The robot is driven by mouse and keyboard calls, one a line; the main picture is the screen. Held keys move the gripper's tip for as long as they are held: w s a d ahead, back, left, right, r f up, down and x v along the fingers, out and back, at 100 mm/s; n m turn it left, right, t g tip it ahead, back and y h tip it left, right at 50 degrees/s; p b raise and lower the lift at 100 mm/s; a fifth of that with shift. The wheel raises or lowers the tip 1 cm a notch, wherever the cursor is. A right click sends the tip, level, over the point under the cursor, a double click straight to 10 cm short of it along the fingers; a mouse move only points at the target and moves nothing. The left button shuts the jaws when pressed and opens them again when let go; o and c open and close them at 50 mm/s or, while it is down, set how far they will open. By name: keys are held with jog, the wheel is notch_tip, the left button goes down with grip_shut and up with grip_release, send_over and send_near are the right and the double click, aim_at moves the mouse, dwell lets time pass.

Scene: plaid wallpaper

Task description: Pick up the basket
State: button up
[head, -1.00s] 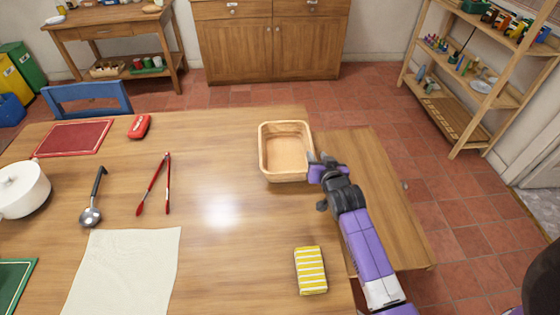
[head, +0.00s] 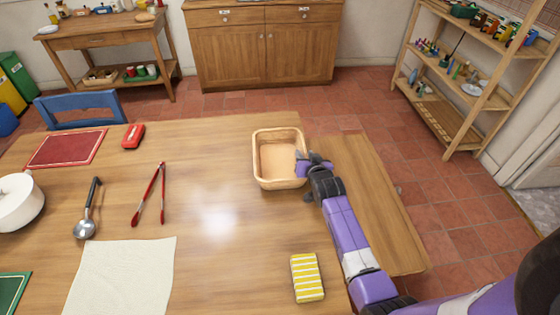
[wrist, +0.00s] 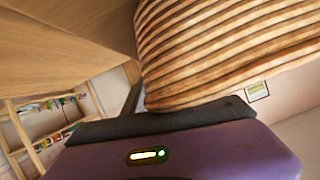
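The basket (head: 261,158) is a light tan, rectangular, open-topped container with rounded corners. It stands upright and empty near the far right edge of the wooden table in the head view. My gripper (head: 304,162) is at the basket's right wall, with a grey tip overlapping the rim in the picture. In the wrist view, the basket's brown-striped outer wall (wrist: 225,45) fills the upper right, very close to my gripper's dark edge. The fingers are mostly hidden, so I cannot tell whether they touch or hold the wall.
A yellow striped sponge (head: 307,277) lies nearer on the table (head: 225,260). Red tongs (head: 150,196), a ladle (head: 88,215), a white cloth (head: 120,277) and a red case (head: 133,135) lie to the left. A wooden bench (head: 375,200) stands right of the table.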

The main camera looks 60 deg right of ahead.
grip_shut()
dwell(1.4)
